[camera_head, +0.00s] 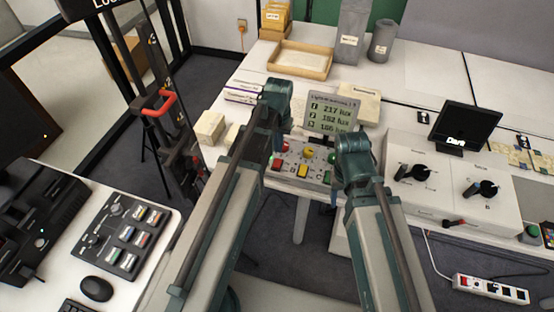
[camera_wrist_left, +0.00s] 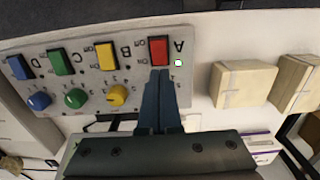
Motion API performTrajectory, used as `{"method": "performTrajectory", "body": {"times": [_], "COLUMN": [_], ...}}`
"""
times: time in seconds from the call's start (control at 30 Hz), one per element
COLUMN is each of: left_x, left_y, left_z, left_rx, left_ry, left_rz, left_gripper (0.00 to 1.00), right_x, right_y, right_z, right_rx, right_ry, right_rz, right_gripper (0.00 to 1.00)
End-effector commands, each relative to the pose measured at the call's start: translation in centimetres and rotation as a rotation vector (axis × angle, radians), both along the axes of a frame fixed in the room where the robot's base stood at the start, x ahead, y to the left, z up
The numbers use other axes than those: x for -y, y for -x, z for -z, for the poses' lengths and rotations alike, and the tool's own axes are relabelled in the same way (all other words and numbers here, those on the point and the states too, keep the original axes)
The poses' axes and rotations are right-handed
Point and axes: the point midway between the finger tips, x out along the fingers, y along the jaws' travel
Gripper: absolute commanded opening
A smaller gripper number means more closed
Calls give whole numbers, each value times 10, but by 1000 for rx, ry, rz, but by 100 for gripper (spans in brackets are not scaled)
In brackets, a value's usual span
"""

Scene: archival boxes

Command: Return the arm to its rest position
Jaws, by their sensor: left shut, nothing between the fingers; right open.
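My left arm (camera_head: 215,220) reaches in from the left in the head view. Its gripper (camera_head: 277,138) hangs at the left end of the grey switch panel. In the left wrist view the left gripper (camera_wrist_left: 164,80) is shut with nothing between its fingers. Its tips are close to the red switch (camera_wrist_left: 159,51) marked A; I cannot tell whether they touch. My right arm (camera_head: 385,245) reaches up beside the panel's right end. The right gripper (camera_head: 352,165) is open, with its fingertips mostly hidden by the wrist.
The switch panel (camera_head: 302,178) has several coloured switches and knobs. A lux display (camera_head: 331,115) stands behind it. Small cream boxes (camera_head: 209,128) are left of the left gripper. A dial console (camera_head: 450,190) stands right of the right arm. A wooden tray (camera_head: 300,60) lies farther back.

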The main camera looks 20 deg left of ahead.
Motion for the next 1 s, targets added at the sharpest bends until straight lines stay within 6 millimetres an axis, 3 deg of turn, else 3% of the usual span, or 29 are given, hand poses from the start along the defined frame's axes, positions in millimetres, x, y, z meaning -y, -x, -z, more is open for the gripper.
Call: {"method": "performTrajectory", "body": {"times": [0.2, 0.57, 0.67, 0.83, 1.0], "left_x": [0, 2, 21, 69, 96], "left_y": [0, 2, 23, 85, 130], "left_z": [-20, -20, -20, -20, -21], "left_rx": [0, -1, -8, -26, -36], "left_ry": [0, -1, -11, -54, -90], "left_rz": [0, 4, 44, 170, 264], "left_gripper": [0, 0, 0, 0, 0], "right_x": [0, 0, 0, 0, 0], "right_y": [0, 0, 0, 0, 0], "right_z": [-20, -20, -20, -20, -20], "right_rx": [0, 0, 0, 0, 0], "right_ry": [0, 0, 0, 0, 0], "right_rz": [0, 0, 0, 0, 0], "right_gripper": [50, 50, 50, 50, 50]}}
